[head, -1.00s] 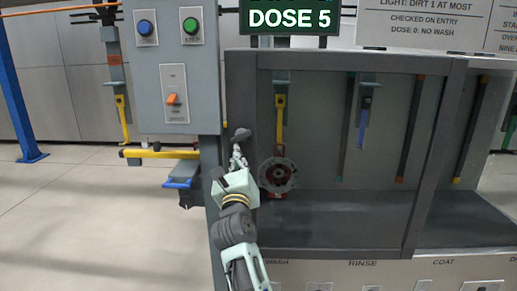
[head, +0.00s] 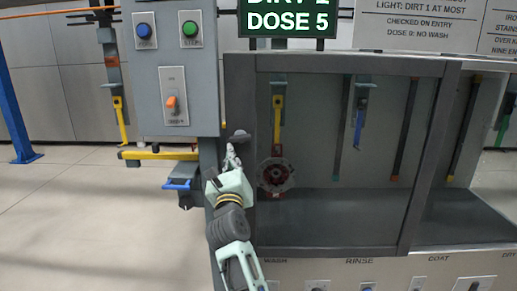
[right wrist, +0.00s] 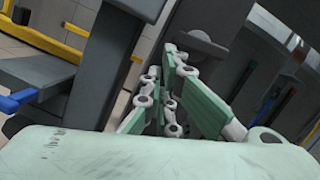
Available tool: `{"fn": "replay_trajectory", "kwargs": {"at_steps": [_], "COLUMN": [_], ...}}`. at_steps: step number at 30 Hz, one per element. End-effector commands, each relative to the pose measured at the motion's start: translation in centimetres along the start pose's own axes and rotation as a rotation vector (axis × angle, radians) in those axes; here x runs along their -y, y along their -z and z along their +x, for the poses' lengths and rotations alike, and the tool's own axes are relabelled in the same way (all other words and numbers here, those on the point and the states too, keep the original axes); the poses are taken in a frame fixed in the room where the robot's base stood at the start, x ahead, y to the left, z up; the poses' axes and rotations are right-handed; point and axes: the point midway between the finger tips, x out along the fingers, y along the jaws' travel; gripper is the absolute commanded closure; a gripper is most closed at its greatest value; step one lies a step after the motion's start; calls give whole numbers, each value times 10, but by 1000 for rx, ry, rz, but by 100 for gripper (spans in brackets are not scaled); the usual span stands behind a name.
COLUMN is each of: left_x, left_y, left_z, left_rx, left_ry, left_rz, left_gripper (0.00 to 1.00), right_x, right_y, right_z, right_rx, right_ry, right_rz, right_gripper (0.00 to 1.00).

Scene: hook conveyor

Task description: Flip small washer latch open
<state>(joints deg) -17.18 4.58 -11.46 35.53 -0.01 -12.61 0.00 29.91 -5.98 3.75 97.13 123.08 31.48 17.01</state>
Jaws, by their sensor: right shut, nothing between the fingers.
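A small dark grey rounded piece, which looks like the washer latch (head: 238,136), sits on the left post of the wash bay. It also shows in the right wrist view as a grey knob-like plate (right wrist: 200,46) on the dark post. My right gripper (head: 232,151) is shut and empty, just below the latch in the head view. In the right wrist view its green fingers (right wrist: 168,58) reach up toward the latch's left part and overlap it; I cannot tell whether they touch. My left gripper is out of view.
A grey control box (head: 170,65) with blue and green buttons and an orange switch hangs above left. A yellow bar (head: 160,155) and a blue-handled bracket (head: 180,183) stick out left of the post. A dirty red wheel-like part (head: 276,174) hangs inside the bay.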

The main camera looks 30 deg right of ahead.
Motion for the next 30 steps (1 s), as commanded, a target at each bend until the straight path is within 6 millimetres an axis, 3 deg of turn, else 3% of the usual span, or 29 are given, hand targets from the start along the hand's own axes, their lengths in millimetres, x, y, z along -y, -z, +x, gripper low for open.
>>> {"fn": "replay_trajectory", "kwargs": {"at_steps": [24,30], "left_x": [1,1], "left_y": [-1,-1], "left_z": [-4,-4], "left_rx": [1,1], "left_ry": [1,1], "left_rz": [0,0], "left_gripper": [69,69], "right_x": [-3,6], "right_y": [-4,-25], "right_z": [1,6], "right_rx": [1,9], "right_ry": [0,4], "right_rz": [0,1], "right_gripper": [100,100]}}
